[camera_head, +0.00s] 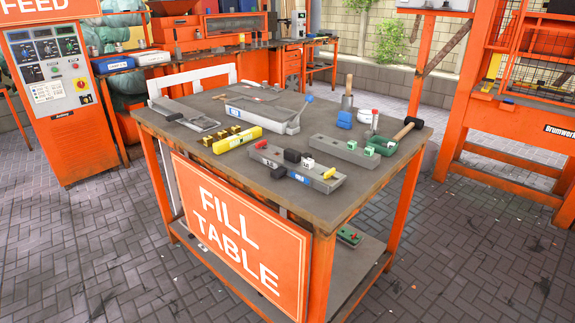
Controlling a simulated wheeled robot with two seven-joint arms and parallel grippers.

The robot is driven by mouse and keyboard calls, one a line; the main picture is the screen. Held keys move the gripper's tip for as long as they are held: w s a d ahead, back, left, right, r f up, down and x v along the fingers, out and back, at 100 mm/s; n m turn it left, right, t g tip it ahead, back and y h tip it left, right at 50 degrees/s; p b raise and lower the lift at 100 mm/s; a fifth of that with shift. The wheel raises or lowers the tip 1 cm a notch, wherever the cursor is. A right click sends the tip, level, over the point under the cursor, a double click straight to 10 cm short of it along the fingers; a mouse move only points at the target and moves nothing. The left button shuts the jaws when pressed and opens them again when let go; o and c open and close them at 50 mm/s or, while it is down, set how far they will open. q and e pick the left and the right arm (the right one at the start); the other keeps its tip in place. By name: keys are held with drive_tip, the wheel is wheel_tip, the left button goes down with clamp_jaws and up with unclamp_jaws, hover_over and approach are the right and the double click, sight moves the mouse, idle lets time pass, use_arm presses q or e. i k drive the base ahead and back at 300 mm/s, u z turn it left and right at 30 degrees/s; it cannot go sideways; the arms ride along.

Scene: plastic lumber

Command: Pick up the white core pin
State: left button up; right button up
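The fill table (215,190) stands in the middle of the head view, with small parts spread on its grey top. No thing is clearly recognisable as the white core pin at this size. A small white piece (308,163) sits on a grey bar (330,179), right of a black block (292,155). A white upright piece with a red top (374,117) stands near the back right, next to a pale round pot (364,116). Neither of my grippers is in view.
An orange feed cabinet (55,105) stands left. Paved floor (470,250) is free at right.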

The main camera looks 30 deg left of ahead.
sight(308, 164)
drive_tip(key=u, duration=1)
drive_tip(key=k, duration=1.3)
drive_tip(key=u, duration=1.3)
drive_tip(key=i, duration=1.45)
drive_tip(key=z, duration=0.6)
drive_tip(key=i, duration=1.3)
drive_tip(key=z, duration=1.65)
drive_tip(key=i, duration=0.4)
drive_tip(key=z, duration=0.3)
